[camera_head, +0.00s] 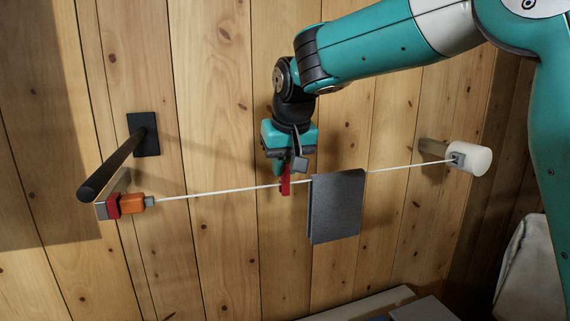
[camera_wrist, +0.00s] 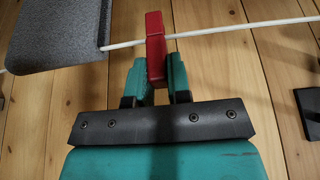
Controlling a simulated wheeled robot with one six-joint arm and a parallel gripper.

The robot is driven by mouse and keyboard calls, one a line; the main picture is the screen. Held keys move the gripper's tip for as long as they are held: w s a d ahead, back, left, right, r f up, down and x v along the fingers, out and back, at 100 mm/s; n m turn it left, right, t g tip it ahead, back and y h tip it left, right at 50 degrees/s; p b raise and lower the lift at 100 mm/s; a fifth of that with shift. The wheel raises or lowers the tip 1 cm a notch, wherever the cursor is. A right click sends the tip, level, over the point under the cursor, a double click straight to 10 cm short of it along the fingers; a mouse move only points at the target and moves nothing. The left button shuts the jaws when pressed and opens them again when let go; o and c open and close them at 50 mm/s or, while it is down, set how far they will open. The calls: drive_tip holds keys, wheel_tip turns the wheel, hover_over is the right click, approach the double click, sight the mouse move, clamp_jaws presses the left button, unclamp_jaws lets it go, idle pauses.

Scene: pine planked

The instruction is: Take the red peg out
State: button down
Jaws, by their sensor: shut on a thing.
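The red peg (camera_head: 286,187) is at the white line, just left of the grey cloth (camera_head: 336,207) in the head view. My gripper (camera_head: 289,170) is shut on the peg from above. In the wrist view the peg (camera_wrist: 155,45) stands between the two teal fingertips (camera_wrist: 155,70) and crosses in front of the line (camera_wrist: 240,28). The cloth (camera_wrist: 55,30) hangs to its left there, with a short bare stretch of line between them. I cannot tell whether the peg still grips the line.
A pine plank wall (camera_head: 215,90) lies behind. A pale draped thing (camera_head: 535,265) is at lower right.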

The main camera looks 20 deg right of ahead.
drive_tip(key=shift+r+p, duration=1.45)
drive_tip(key=shift+r, duration=0.3)
drive_tip(key=shift+r+p, duration=2.05)
drive_tip(key=shift+r, duration=0.45)
